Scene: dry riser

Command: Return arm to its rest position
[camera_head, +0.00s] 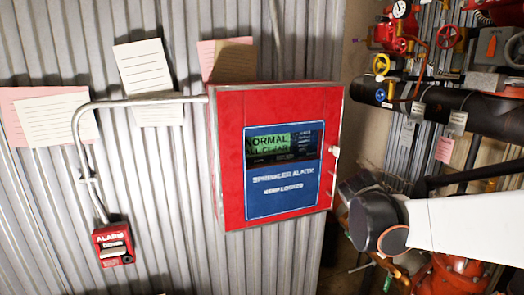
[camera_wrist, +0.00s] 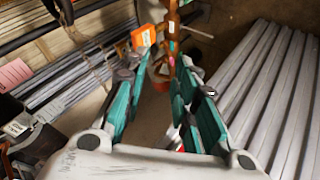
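My gripper (camera_wrist: 157,72) shows in the wrist view with its two teal-padded fingers apart. I see nothing held between them; floor and pipework show through the gap. In the head view a white link and dark joint of my arm reach in from the right, beside the red sprinkler alarm box (camera_head: 228,160). My gripper cannot be made out in the head view.
A red alarm call point (camera_head: 113,245) hangs on the corrugated wall, joined to a grey conduit (camera_head: 130,102). Black pipes (camera_head: 470,108) with coloured valve wheels stand at right. An orange object (camera_wrist: 143,37) lies beyond my fingers. Corrugated sheeting (camera_wrist: 265,85) is at right.

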